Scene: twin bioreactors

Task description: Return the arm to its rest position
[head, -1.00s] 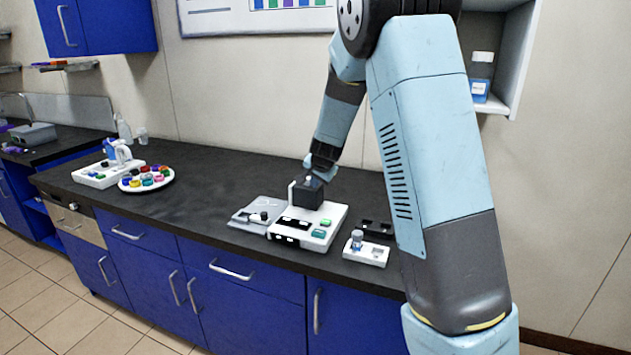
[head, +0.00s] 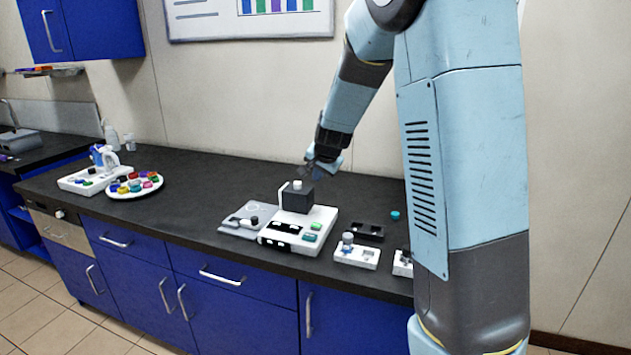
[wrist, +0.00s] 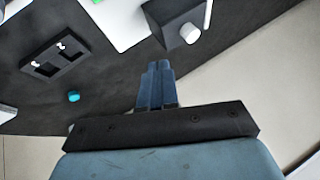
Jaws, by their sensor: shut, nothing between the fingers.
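My gripper (head: 312,170) is in the air just above and behind the black box of the white bioreactor unit (head: 322,221), at the middle of the counter in the head view. In the wrist view my gripper (wrist: 157,66) shows its two blue fingers together and empty. The black box (head: 297,199) has a white knob on top and shows beside the fingertips in the wrist view (wrist: 178,17). My arm rises from the gripper to the upper right and covers part of the counter's right end.
A grey flat device (head: 240,222) lies left of the unit. Small white stations (head: 356,256), a black two-slot holder (head: 367,232) and a teal cap (head: 395,215) are on the right. A plate of coloured caps (head: 120,190) is far left. The counter between is clear.

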